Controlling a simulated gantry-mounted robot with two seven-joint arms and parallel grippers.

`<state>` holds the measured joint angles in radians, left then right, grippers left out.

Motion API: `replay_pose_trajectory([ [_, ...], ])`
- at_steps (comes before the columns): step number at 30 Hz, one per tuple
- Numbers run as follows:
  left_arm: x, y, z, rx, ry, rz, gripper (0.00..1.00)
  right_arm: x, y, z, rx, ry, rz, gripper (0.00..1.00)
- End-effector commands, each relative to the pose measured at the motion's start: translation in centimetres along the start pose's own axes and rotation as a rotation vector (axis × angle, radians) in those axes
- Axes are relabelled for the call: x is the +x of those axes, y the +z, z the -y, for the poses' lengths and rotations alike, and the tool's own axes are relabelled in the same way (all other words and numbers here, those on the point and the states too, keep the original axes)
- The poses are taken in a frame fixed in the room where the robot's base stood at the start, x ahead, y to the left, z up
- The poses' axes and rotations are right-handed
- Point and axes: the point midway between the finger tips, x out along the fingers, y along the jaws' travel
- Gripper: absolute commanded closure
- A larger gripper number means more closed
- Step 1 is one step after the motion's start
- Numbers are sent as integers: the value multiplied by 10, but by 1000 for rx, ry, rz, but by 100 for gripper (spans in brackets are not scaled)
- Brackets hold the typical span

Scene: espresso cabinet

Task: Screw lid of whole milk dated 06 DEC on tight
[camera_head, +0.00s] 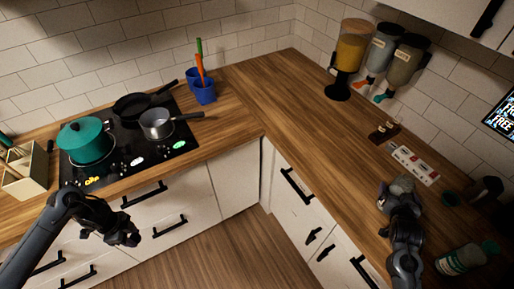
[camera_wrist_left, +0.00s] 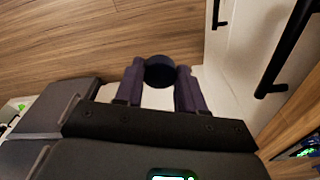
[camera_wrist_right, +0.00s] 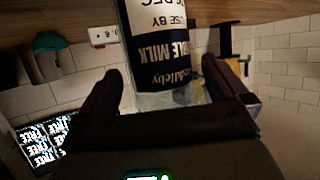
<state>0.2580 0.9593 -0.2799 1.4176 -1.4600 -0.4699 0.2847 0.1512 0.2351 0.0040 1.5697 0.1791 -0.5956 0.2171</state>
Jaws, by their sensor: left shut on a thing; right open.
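A milk bottle (camera_wrist_right: 158,45) with a dark blue label stands between the fingers of my open right gripper (camera_wrist_right: 170,88) in the right wrist view. Its label appears upside down and reads "WHOLE MILK", "USE BY" and part of a date ending in "DEC"; the day is cut off. In the head view my right gripper (camera_head: 398,190) is over the right counter, largely covering the bottle. My left gripper (camera_head: 126,236) is in front of the drawers under the stove. It is shut on a dark round lid (camera_wrist_left: 158,70), seen between its fingertips in the left wrist view.
A white date strip (camera_head: 413,164) and a small brown box (camera_head: 384,132) lie behind my right gripper. Dispensers (camera_head: 350,50) stand at the back. The stove (camera_head: 130,140) holds pots and a pan.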

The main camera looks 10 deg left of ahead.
Motion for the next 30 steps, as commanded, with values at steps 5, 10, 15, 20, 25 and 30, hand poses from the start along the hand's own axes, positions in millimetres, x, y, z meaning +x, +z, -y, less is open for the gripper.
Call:
replay_pose_trajectory([
  [5, 1, 0, 0, 0, 0, 0, 90, 16, 0, 0, 0, 1, 0, 0],
  [10, 1, 0, 0, 0, 0, 0, 90, 18, 0, 0, 0, 0, -1, 0],
  [15, 1, 0, 0, 0, 0, 0, 90, 18, 0, 0, 0, 0, -1, 0],
  [20, 1, 0, 0, 0, 0, 0, 90, 18, 0, 0, 0, 0, 0, 14],
  [25, 1, 0, 0, 0, 0, 0, 90, 18, 0, 0, 0, 0, 0, 40],
  [30, 1, 0, 0, 0, 0, 0, 90, 18, 0, 0, 0, 0, 0, 66],
])
